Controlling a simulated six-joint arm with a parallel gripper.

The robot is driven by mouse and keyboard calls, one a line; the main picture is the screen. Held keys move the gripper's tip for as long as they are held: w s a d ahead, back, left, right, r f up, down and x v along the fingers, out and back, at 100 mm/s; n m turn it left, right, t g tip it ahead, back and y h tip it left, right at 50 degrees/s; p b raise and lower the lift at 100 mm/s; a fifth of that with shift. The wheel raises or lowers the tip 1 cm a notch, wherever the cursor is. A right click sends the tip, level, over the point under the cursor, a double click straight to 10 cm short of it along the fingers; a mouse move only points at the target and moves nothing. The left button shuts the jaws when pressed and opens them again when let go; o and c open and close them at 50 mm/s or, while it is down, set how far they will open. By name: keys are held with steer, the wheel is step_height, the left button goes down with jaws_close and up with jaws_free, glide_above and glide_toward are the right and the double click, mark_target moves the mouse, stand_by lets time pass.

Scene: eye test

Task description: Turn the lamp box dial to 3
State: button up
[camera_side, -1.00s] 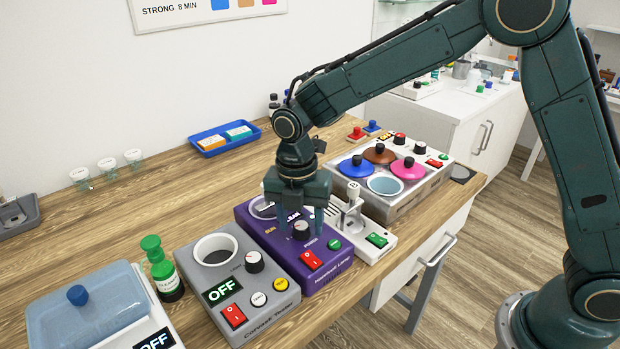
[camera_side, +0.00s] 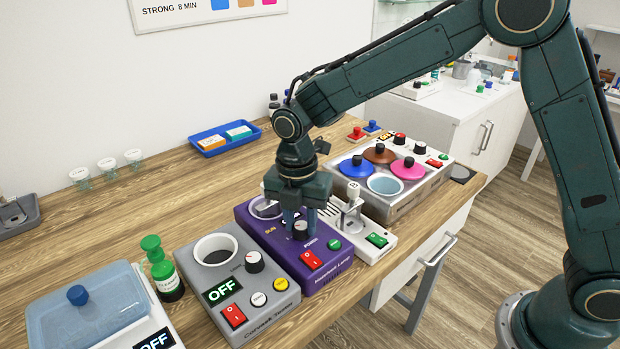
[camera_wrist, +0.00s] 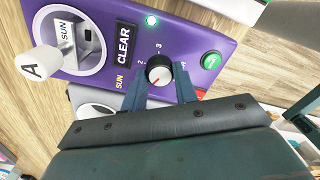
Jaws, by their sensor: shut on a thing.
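The lamp box (camera_side: 327,269) is purple and stands on the wooden bench; it also fills the top of the wrist view (camera_wrist: 100,12). Its black dial (camera_wrist: 159,68) has a pale face with a red mark, and the numbers 2, 3 and 4 show around it. I cannot tell for sure which number the mark points to. My gripper (camera_wrist: 160,76) has its two fingers on either side of the dial and is shut on it. In the side view my gripper (camera_side: 300,222) comes down from above and partly hides the dial. The display (camera_wrist: 124,44) reads CLEAR.
A red rocker switch (camera_side: 311,260) and a green button (camera_wrist: 210,60) sit close to the dial. A white piece marked A (camera_wrist: 38,62) sticks out by the lamp box opening.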

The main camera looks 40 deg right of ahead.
mark_target(304, 224)
steer(key=m, duration=0.6)
steer(key=shift+m, duration=0.3)
steer(key=m, duration=0.3)
steer(key=shift+m, duration=0.4)
steer(key=m, duration=0.3)
steer(key=shift+d+m, duration=0.1)
steer(key=shift+m, duration=0.2)
steer(key=m, duration=0.6)
steer(key=shift+y, duration=0.3)
steer(key=m, duration=0.7)
steer(key=shift+t, duration=0.3)
steer(key=o, duration=1)
steer(key=shift+r, duration=0.15)
steer(key=r, duration=1.3)
steer(key=shift+s+d+r, duration=0.1)
steer(key=shift+d+r, duration=0.15)
steer(key=shift+r, duration=0.05)
